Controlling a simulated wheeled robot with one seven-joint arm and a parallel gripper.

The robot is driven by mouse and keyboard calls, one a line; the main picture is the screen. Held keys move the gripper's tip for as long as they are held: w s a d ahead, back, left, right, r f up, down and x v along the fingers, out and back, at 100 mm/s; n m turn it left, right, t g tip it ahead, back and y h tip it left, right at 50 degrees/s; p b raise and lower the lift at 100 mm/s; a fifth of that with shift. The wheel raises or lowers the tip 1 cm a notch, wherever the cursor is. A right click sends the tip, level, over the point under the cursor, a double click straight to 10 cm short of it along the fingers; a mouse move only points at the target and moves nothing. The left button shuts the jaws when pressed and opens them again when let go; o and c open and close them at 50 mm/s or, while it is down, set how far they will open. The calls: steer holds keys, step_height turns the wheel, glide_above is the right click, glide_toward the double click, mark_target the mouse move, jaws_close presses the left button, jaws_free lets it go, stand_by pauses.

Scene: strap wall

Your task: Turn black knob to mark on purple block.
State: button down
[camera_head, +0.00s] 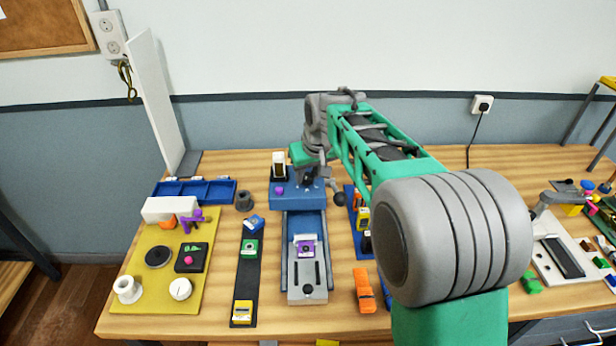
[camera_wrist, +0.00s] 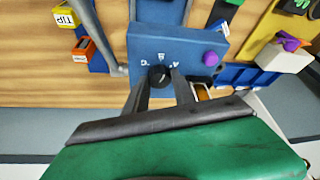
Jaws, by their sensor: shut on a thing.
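The black knob (camera_wrist: 158,75) sits on the face of a blue box (camera_wrist: 140,44) in the wrist view. My gripper (camera_wrist: 159,86) has one finger on each side of the knob and is shut on it. Small white marks surround the knob: one on its left, one above, one on its right. Which one the knob points to is too small to tell. In the head view my gripper (camera_head: 308,182) is over the blue box (camera_head: 284,202) and hides the knob. A purple block (camera_head: 305,249) sits on the grey slide in front; its pale face carries a dark mark, too small to read.
A purple button (camera_wrist: 210,59) stands on the box beside the knob. A dark strip (camera_head: 246,268) with coloured blocks and a yellow board (camera_head: 205,240) lie to the left. An orange block (camera_head: 364,290) lies to the right. My arm covers the bench's middle right.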

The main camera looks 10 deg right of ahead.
steer(key=m+h, duration=0.1)
steer(key=m, duration=0.3)
steer(key=shift+a+m+h+b, duration=0.2)
steer(key=shift+m+h+b, duration=0.1)
steer(key=shift+h+b, duration=0.1)
steer(key=shift+w+r+m+g+h+p, duration=0.1)
steer(key=shift+m+g+h+p, duration=0.2)
steer(key=shift+m, duration=0.65)
steer(key=shift+m+h+p, duration=0.1)
steer(key=shift+m+h, duration=0.3)
steer(key=shift+m, duration=0.55)
steer(key=c, duration=1)
jaws_free()
steer(key=shift+c, duration=0.2)
steer(key=v, duration=0.7)
steer(key=shift+r, duration=0.35)
